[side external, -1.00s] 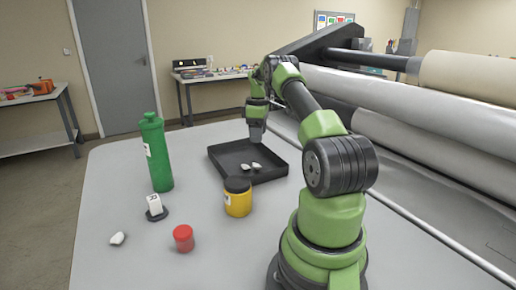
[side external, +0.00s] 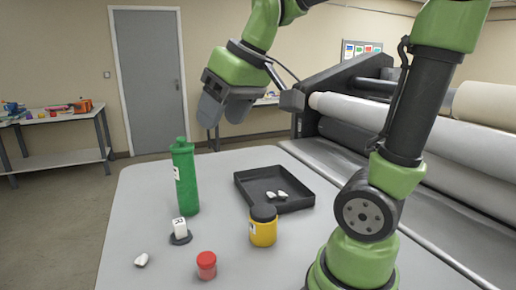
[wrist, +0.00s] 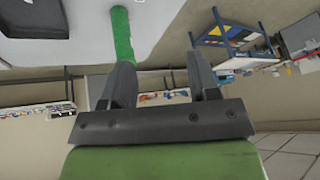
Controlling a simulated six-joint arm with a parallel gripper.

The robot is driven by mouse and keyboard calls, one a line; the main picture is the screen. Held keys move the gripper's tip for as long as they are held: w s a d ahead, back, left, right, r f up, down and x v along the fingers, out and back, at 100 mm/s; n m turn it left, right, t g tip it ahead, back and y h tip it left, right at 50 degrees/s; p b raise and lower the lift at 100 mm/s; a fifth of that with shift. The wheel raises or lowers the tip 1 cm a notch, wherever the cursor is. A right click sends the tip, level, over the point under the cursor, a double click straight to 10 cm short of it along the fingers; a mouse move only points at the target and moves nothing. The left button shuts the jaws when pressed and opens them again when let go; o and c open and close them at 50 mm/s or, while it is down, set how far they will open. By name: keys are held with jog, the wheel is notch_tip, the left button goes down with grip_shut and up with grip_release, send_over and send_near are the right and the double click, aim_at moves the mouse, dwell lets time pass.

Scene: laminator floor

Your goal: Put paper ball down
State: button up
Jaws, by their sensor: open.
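Two white paper balls (side external: 277,195) lie close together in the black tray (side external: 245,190) on the table. Another white paper ball (side external: 141,260) lies on the table at the front left. My gripper (side external: 222,110) is raised high above the table, behind and above the green bottle, and is apart from everything. In the wrist view my gripper (wrist: 160,82) has its two fingers spread with nothing between them. A corner of the tray (wrist: 38,28) shows at the upper left of the wrist view.
A green bottle (side external: 186,180) stands left of the tray. A yellow jar with a black lid (side external: 263,230) stands in front of the tray. Laminator rollers (side external: 400,125) run along the right.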

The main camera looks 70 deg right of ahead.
jog(key=s+a+f+m+t+y, duration=0.1)
jog(key=s+a+f, duration=0.2)
jog(key=s+a, duration=0.3)
jog(key=shift+s+a+t+y, duration=0.2)
jog(key=shift+s+t+y, duration=0.15)
jog(key=shift+s, duration=0.85)
